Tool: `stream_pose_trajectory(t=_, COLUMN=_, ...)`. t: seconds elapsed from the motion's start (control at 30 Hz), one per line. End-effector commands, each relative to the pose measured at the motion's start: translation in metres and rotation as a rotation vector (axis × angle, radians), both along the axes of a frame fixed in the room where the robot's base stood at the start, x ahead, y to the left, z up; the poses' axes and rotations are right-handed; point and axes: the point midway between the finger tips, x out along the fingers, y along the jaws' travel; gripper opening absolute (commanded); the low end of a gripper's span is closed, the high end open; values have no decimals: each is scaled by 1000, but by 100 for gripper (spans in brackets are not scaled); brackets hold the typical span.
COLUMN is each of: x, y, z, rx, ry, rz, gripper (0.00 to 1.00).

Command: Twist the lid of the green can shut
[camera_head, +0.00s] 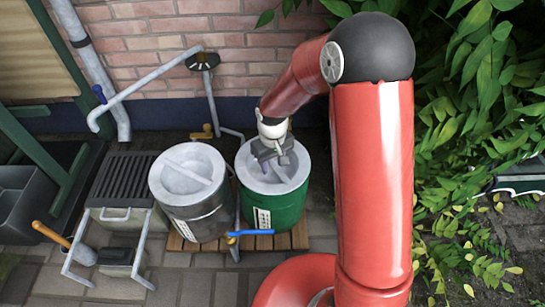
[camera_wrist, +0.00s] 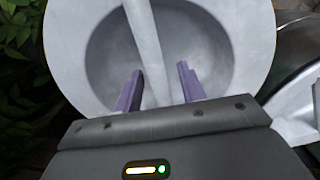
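The green can (camera_head: 270,212) stands on a wooden slatted base, with a light grey round lid (camera_head: 296,178) on top. The lid has a recessed middle crossed by a straight bar handle (camera_wrist: 150,45). My gripper (camera_head: 268,163) is over the lid from behind. In the wrist view, its two purple fingers (camera_wrist: 160,88) are apart, one on each side of the bar, with a gap visible on both sides. The bar is not gripped. The green wall of the can is hidden in the wrist view.
A silver can (camera_head: 205,222) with a similar barred lid stands close to the left. A blue-handled tap (camera_head: 255,233) is in front. A grated box (camera_head: 125,175) stands further left, pipes and a brick wall (camera_head: 150,50) behind, leafy plants (camera_head: 470,130) at right.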

Motion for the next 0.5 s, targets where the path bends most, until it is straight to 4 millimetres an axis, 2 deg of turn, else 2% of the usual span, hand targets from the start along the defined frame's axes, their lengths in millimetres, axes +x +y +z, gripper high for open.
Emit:
stream_pose_trajectory(t=0.3, x=0, y=0, z=-2, rx=0, ry=0, rz=-1, gripper=39)
stream_pose_trajectory(t=0.5, x=0, y=0, z=-2, rx=0, ry=0, rz=-1, gripper=12)
